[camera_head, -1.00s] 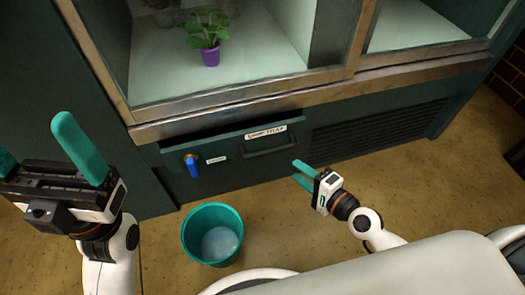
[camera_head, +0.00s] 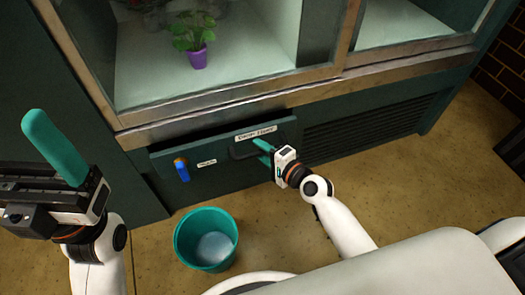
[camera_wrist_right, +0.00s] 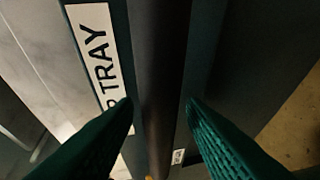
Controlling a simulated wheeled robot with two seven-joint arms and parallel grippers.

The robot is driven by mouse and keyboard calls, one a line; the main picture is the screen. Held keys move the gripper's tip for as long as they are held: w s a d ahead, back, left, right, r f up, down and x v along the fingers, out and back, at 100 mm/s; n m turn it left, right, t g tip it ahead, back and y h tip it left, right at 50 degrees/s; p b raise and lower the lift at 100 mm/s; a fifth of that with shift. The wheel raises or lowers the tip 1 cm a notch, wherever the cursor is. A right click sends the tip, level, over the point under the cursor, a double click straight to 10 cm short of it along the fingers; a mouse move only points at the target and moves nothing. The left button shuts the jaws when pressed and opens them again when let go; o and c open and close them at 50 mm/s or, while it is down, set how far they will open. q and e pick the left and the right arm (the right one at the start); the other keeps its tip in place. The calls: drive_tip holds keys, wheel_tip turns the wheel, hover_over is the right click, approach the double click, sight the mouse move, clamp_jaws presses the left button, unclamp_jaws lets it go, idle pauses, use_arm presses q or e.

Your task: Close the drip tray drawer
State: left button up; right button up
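The drip tray drawer is the dark green front panel (camera_head: 225,174) low on the cabinet. A dark gap along its top edge shows it stands slightly out. Its label (camera_head: 256,133) reads partly as "TRAY" in the right wrist view (camera_wrist_right: 97,55). My right gripper (camera_head: 262,150) is at the drawer's dark handle (camera_head: 238,153). In the right wrist view, its green fingers are apart, one on each side of the dark handle bar (camera_wrist_right: 157,60); I see no clear grip. My left gripper is open, away from the drawer; its visible finger (camera_head: 55,147) points up.
A teal bucket (camera_head: 206,239) stands on the floor below the drawer. A blue-handled valve (camera_head: 182,170) sits on the panel's left. A plant in a purple pot (camera_head: 197,57) stands inside the cabinet above. A vent grille (camera_head: 365,122) lies to the right.

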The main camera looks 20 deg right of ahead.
drive_tip(key=shift+c, duration=0.5)
clamp_jaws()
drive_tip(key=w, duration=0.4)
drive_tip(key=shift+w+r, duration=0.1)
drive_tip(key=shift+w, duration=0.1)
drive_tip(key=shift+o, duration=0.5)
unclamp_jaws()
drive_tip(key=shift+w+a, duration=0.1)
